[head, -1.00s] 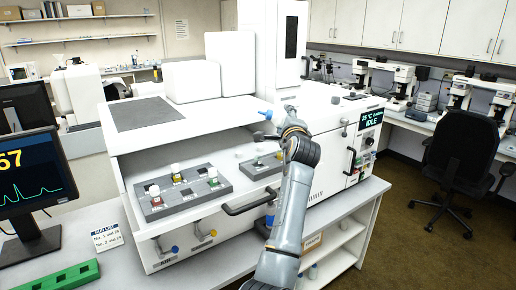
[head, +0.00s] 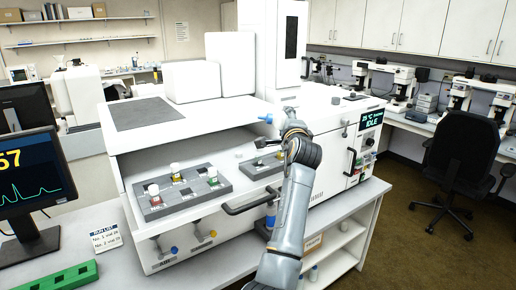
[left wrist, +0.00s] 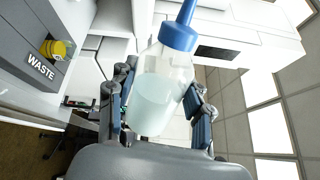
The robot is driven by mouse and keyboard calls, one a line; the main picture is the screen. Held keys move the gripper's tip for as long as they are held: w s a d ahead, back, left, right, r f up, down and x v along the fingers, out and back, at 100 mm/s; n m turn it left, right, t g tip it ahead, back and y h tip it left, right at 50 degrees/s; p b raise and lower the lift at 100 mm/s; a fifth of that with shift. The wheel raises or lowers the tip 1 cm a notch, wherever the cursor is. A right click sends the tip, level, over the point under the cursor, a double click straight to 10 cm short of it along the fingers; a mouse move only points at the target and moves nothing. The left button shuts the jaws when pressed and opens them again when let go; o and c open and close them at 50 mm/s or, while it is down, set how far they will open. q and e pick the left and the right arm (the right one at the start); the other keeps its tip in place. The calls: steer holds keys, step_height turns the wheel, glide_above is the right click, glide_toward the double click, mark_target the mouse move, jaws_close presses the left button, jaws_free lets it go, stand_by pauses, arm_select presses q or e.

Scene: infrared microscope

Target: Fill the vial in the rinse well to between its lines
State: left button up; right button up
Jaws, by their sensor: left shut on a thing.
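My left gripper (head: 294,133) is above the right end of the instrument's front deck. In the left wrist view it (left wrist: 160,110) is shut around a clear squeeze bottle (left wrist: 160,95) with a blue cap and nozzle. The bottle is partly filled with pale liquid and looks tilted in that picture. In the head view the blue nozzle (head: 266,118) sticks out left of the gripper; the bottle's body is mostly hidden. A grey block (head: 245,168) lies below, with a small vial-like thing (head: 259,164) in it, too small to read lines or level. My right gripper is not in view.
A grey rack (head: 160,211) with several capped vials stands left of the block. A WASTE label (left wrist: 42,67) and a yellow-topped item (left wrist: 57,49) show in the left wrist view. A black handle (head: 250,205) juts from the front. A monitor (head: 30,175) stands at left.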

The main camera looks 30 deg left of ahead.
arm_select(q)
steer(key=shift+f+n+b, duration=0.15)
steer(key=shift+n+b, duration=0.15)
steer(key=shift+n, duration=0.1)
stand_by(0.3)
steer(key=shift+f+n, duration=0.15)
steer(key=shift+n, duration=0.15)
stand_by(0.4)
